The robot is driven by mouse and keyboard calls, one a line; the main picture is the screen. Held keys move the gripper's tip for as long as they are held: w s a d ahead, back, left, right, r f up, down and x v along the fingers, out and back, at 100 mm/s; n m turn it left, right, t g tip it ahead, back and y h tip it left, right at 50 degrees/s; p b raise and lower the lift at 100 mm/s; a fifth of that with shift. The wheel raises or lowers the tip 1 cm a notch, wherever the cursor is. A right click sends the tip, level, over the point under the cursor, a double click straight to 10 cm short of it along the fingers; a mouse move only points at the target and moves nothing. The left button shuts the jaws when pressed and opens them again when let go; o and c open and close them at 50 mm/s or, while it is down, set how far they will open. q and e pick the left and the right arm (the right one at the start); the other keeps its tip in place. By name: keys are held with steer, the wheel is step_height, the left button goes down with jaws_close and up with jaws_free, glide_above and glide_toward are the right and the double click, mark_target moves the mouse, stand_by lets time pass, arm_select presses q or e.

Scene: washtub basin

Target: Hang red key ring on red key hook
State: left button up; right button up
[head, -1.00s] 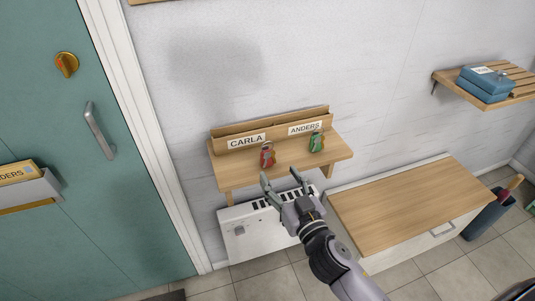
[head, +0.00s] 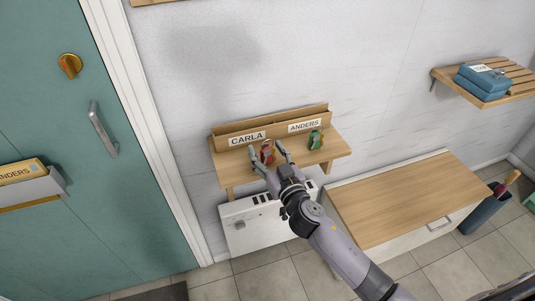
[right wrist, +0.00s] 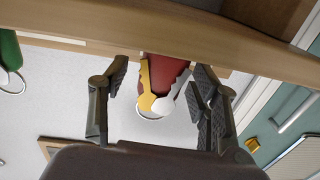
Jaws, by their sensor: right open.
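The red key ring (head: 267,154) is at the wooden shelf below the CARLA label in the head view. In the right wrist view its red fob (right wrist: 167,69), a yellow key (right wrist: 148,88), a silvery key and a thin ring show. My right gripper (head: 268,151) is open, with one finger on each side of the red key ring. In the right wrist view its fingers (right wrist: 160,82) stand apart around the fob, with a visible gap at the left. I cannot make out a red key hook. My left gripper is not in view.
A green key ring (head: 315,139) is to the right, below the ANDERS label; it also shows in the wrist view (right wrist: 9,50). The wooden shelf (head: 337,150) is above a white heater (head: 240,231). A wooden-topped cabinet (head: 400,200) stands to the right, a green door (head: 90,210) left.

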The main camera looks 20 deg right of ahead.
steer(key=shift+c, duration=0.2)
steer(key=c, duration=1.2)
steer(key=shift+r, duration=0.6)
step_height(320, 180, up, 19)
steer(key=p, duration=0.2)
steer(key=shift+p, duration=0.4)
